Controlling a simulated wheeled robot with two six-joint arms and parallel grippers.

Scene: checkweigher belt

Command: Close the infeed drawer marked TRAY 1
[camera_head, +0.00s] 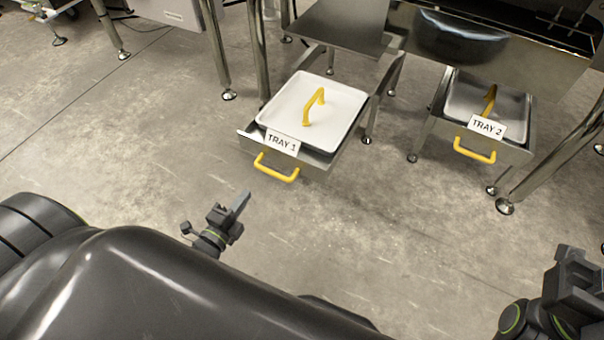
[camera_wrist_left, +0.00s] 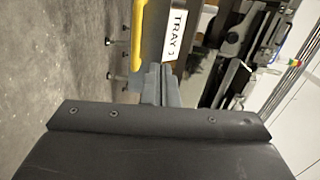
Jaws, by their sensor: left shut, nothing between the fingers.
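The drawer marked TRAY 1 (camera_head: 243,140) is pulled out, with a white tray (camera_head: 350,101) with a yellow arched handle (camera_head: 314,101) in it. Its yellow front handle (camera_head: 276,173) faces me. My left gripper (camera_head: 240,202) is shut and empty, in front of the drawer and a little left of and apart from its handle. In the left wrist view the shut fingers (camera_wrist_left: 158,80) point toward the TRAY 1 label (camera_wrist_left: 175,36) and yellow handle (camera_wrist_left: 138,35). My right gripper (camera_head: 575,268) is at the lower right, far from the drawer; its fingertips are hard to make out.
A second drawer marked TRAY 2 (camera_head: 515,150) stands to the right, also out, with a yellow front handle (camera_head: 474,151). Metal legs (camera_head: 218,50) stand around the drawers. The concrete floor between me and the drawers is clear.

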